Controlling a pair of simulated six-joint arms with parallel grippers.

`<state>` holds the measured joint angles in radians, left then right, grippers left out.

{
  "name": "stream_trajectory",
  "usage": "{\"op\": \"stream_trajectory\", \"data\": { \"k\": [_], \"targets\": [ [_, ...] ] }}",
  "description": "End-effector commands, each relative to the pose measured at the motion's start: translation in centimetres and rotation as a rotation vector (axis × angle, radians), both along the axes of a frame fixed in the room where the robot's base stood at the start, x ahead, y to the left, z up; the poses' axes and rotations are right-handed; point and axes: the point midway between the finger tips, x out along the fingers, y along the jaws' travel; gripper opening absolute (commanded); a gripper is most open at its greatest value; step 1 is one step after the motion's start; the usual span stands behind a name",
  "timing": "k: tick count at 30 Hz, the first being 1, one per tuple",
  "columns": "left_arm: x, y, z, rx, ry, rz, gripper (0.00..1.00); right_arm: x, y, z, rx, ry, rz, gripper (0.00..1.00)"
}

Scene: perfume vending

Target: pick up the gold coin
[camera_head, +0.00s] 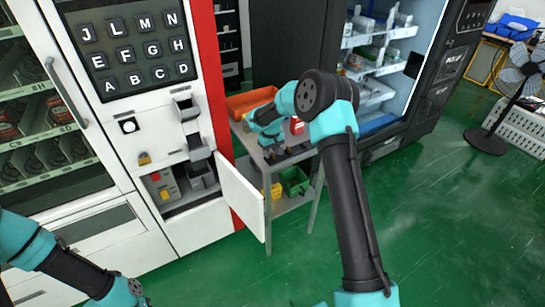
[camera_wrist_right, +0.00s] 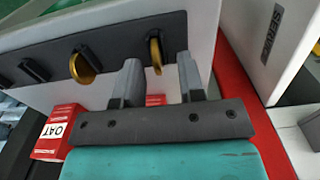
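In the right wrist view, a gold coin (camera_wrist_right: 156,53) stands nearly edge-on in a slot of a dark strip (camera_wrist_right: 115,42). It lies between the two grey fingers of my right gripper (camera_wrist_right: 158,64), with space on both sides. A second gold coin (camera_wrist_right: 84,68) stands in another slot, left of the left finger. In the head view my right gripper (camera_head: 284,156) is low over the metal cart, partly hidden by my own arm; the coins cannot be made out there. My left arm enters at the lower left, with its gripper out of the picture.
The grey cart (camera_head: 282,208) holds an orange bin (camera_head: 250,101). The vending machine's small white door (camera_head: 241,197) stands open beside the cart. A red box (camera_wrist_right: 60,130) is at the left in the wrist view. Green floor at the right is clear up to a fan (camera_head: 486,140).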

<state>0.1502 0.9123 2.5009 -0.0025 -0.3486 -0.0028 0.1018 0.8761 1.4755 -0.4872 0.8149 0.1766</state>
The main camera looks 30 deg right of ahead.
Motion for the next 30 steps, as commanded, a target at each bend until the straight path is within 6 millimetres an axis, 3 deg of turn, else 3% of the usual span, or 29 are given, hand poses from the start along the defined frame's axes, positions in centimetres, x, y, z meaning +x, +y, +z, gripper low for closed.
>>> {"op": "stream_trajectory", "data": {
  "k": [2, 13, 30],
  "targets": [
    [0.00, 0.00, 0.00, 0.000, 0.000, 0.000, 0.00, 0.00, 0.00, 0.01, 0.000, 0.000, 0.000, 0.35],
    [0.00, 0.00, 0.00, 0.000, 0.000, 0.000, 0.00, 0.00, 0.00, 0.03, 0.000, 0.000, 0.000, 0.00],
    [0.00, 0.00, 0.00, 0.000, 0.000, 0.000, 0.00, 0.03, -0.01, 0.63, -0.001, -0.001, 0.000, 0.00]
  ]
}}
